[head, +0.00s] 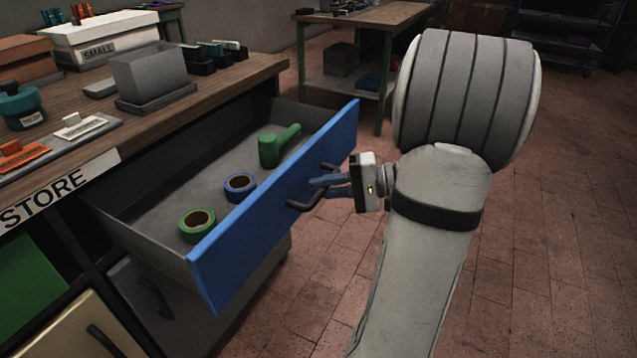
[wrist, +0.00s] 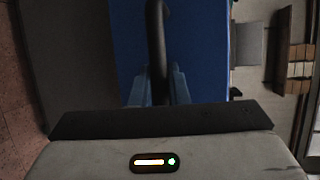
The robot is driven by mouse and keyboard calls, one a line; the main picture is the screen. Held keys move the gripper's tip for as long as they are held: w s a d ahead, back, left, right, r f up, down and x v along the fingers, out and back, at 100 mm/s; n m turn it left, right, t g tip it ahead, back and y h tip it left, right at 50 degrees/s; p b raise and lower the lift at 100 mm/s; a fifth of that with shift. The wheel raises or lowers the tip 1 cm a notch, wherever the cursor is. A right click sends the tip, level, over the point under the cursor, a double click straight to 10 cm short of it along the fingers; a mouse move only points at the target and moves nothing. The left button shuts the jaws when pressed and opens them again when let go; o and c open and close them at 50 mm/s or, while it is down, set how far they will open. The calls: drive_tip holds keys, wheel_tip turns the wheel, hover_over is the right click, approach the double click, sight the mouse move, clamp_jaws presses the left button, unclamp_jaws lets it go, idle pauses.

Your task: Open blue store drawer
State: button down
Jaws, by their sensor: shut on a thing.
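The blue store drawer (head: 290,205) stands well out from the bench, with its grey inside in view. Its dark bar handle (head: 303,204) is on the blue front. My gripper (head: 325,182) is at the handle, its blue fingers shut on it. In the wrist view the handle (wrist: 156,45) runs down between the two fingers (wrist: 158,93), with the blue drawer front (wrist: 205,55) behind. In the drawer lie a green roll (head: 197,224), a blue roll (head: 240,186) and a green tool with a handle (head: 277,147).
The wooden bench top (head: 215,95) carries a grey bin (head: 150,75), a box marked SMALL (head: 105,38) and a teal pot (head: 22,106). Below are a grey drawer and a cream drawer (head: 75,325). A second table (head: 365,15) stands behind. The brick floor at right is clear.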

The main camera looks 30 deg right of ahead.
drive_tip(key=shift+w+d+r, duration=0.1)
drive_tip(key=c, duration=1.6)
unclamp_jaws()
drive_tip(key=shift+w, duration=0.1)
drive_tip(key=shift+o, duration=1)
drive_tip(key=p+v, duration=0.2)
drive_tip(key=v, duration=0.5)
drive_tip(key=shift+s+d, duration=0.25)
drive_tip(key=shift+s, duration=0.05)
